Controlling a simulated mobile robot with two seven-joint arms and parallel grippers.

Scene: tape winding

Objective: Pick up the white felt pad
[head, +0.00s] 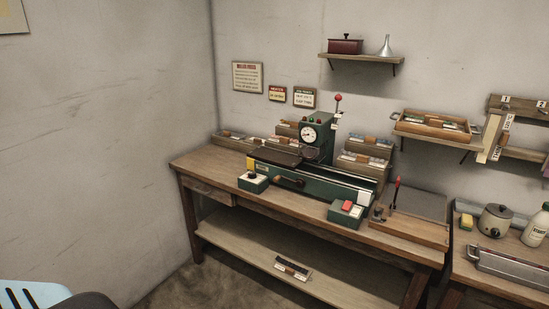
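I cannot make out a white felt pad for certain in the head view. A small pale item (362,198) sits at the right end of the green machine's bed, too small to identify. The green machine (322,185), with a round dial and a red-knobbed lever, stands on a wooden workbench (215,167). Neither my left nor my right gripper is in view.
A second table (485,284) at right carries a lidded pot (495,221), a white bottle (536,228), a yellow block (466,222) and a metal case (505,266). A wooden tray (432,130) sits on a wall shelf. Floor (215,285) shows before the workbench.

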